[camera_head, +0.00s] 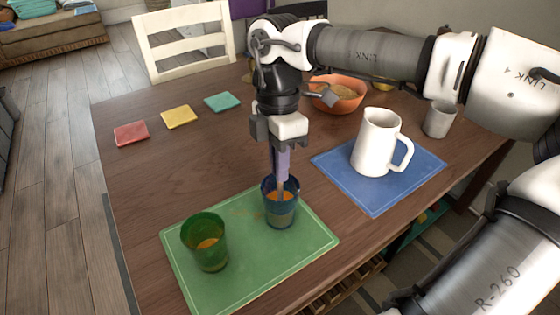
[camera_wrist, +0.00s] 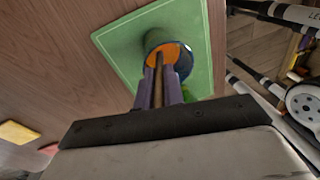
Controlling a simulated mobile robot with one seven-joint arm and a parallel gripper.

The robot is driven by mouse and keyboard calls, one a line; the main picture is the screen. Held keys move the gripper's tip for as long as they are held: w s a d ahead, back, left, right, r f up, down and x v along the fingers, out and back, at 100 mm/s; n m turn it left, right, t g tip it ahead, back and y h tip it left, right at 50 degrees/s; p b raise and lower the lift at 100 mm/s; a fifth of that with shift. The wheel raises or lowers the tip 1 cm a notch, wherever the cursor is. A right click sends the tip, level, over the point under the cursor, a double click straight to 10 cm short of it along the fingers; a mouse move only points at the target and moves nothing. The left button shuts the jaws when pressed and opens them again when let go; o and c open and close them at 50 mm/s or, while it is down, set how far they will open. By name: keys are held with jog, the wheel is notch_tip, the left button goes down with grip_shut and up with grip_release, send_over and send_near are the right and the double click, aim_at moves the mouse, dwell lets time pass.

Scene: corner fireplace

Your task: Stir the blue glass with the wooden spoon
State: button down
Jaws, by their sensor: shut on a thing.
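The blue glass (camera_head: 281,212) stands upright on the green mat (camera_head: 240,277) and holds orange liquid. In the wrist view the blue glass (camera_wrist: 152,42) is seen from above. My gripper (camera_head: 280,172) points down right over it, its fingertips at the rim. My gripper (camera_wrist: 159,96) is shut on the wooden spoon (camera_wrist: 158,75). The spoon reaches down into the orange liquid, and its lower end is hidden there. A green glass (camera_head: 206,250), also with orange liquid, stands left of the blue glass on the same mat.
A white pitcher (camera_head: 376,145) stands on a blue mat (camera_head: 332,164) to the right. A grey cup (camera_head: 439,119) and an orange bowl (camera_head: 338,101) stand behind. Red (camera_head: 131,133), yellow (camera_head: 180,117) and teal (camera_head: 222,101) coasters lie at the left. The table's left middle is clear.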

jog(key=shift+r, duration=0.15)
jog(key=p+v, duration=0.7)
jog(key=v, duration=0.2)
jog(key=shift+r+p, duration=0.25)
jog(key=shift+p, duration=0.05)
dwell(0.3)
jog(key=shift+r, duration=0.1)
dwell(0.5)
